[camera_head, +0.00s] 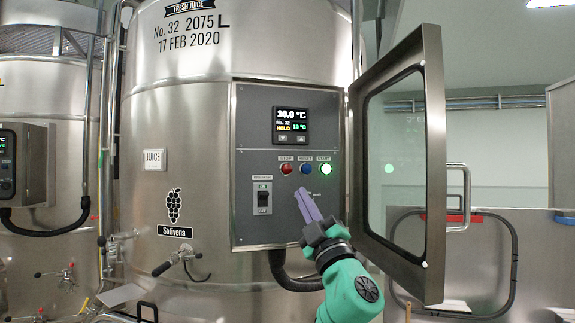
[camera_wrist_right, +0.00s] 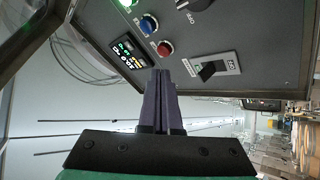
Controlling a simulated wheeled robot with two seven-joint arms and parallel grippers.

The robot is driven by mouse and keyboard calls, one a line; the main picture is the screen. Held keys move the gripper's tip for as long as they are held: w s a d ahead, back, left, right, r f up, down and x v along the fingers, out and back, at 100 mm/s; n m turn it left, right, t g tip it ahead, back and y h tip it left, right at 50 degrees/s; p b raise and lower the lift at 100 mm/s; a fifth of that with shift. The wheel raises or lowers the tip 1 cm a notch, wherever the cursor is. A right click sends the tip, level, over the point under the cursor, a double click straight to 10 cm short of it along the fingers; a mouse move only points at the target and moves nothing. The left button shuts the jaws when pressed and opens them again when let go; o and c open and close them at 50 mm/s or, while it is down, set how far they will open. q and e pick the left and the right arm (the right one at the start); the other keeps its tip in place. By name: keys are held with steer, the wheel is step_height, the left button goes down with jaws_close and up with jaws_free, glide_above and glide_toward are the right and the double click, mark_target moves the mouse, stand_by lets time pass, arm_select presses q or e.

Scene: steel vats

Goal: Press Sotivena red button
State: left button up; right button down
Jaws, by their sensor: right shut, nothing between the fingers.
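The Sotivena vat (camera_head: 200,120) carries a grey control panel (camera_head: 260,155) with a lit display (camera_head: 291,125). The red button (camera_head: 286,169) is under the STOP label, left of a blue button (camera_head: 306,169) and a lit green button (camera_head: 326,169). In the right wrist view the red button (camera_wrist_right: 165,48) is just beyond the fingertips. My right gripper (camera_head: 303,193) is shut and empty, its purple fingers in front of the panel below the buttons. In the wrist view the gripper (camera_wrist_right: 160,72) points toward the red button; I cannot tell any contact. My left gripper is not in view.
The panel's glazed door (camera_head: 435,150) stands open on the right, close to my right arm. A switch (camera_head: 264,198) is at the panel's lower left. A valve (camera_head: 180,260) sticks out below. Another vat (camera_head: 50,100) stands at left.

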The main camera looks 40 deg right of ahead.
mark_target(287, 169)
steer(key=s+a+r+n+t+y, duration=0.1)
steer(key=s+a+r+n+t, duration=0.1)
steer(key=r, duration=0.3)
steer(key=shift+s+r+y, duration=0.15)
steer(key=shift+s+y, duration=0.25)
steer(key=shift+s, duration=0.2)
steer(key=shift+w+d, duration=0.55)
steer(key=shift+w, duration=0.8)
steer(key=shift+w+d, duration=0.6)
steer(key=shift+w, duration=0.8)
steer(key=shift+w+d, duration=0.55)
steer(key=shift+w, duration=0.8)
steer(key=shift+w+d, duration=0.15)
steer(key=shift+w, duration=0.3)
